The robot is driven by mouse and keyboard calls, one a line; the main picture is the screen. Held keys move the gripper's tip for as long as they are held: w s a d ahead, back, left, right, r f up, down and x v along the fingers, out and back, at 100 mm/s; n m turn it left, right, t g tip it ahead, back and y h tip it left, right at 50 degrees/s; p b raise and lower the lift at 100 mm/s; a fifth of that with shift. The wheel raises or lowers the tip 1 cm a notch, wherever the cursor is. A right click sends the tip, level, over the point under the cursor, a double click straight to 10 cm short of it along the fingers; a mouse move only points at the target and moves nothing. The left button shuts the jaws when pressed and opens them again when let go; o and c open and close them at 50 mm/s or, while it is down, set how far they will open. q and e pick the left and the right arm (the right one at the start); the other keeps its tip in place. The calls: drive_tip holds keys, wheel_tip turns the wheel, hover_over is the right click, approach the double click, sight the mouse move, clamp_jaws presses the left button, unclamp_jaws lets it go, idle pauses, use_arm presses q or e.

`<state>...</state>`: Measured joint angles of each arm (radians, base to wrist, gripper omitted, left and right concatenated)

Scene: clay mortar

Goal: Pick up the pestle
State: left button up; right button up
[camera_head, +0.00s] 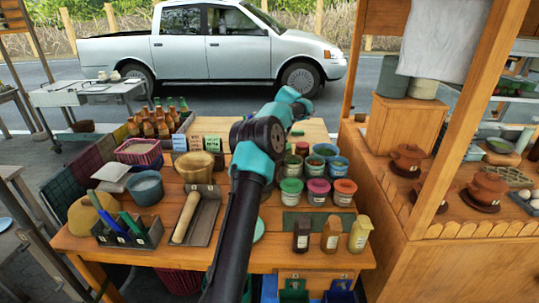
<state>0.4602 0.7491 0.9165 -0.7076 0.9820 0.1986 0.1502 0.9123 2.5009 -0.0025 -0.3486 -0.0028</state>
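A pale wooden rod that looks like the pestle (186,217) lies slanted in a shallow grey tray (205,224) on the wooden stall table. A brown bowl (193,168), possibly the clay mortar, stands behind the tray. One of my arms rises from the bottom edge, left of centre, and reaches over the table past the right side of the tray. I take it for my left arm. Its far end is by the back edge of the table, away from the rod; its fingers cannot be made out. My other arm does not show.
Several colored pots (317,190) stand right of my arm, with small jars (331,236) in front. A pen box (128,233), a grey bowl (146,187) and a bottle crate (160,122) are on the left. A wooden counter (480,265) stands at right.

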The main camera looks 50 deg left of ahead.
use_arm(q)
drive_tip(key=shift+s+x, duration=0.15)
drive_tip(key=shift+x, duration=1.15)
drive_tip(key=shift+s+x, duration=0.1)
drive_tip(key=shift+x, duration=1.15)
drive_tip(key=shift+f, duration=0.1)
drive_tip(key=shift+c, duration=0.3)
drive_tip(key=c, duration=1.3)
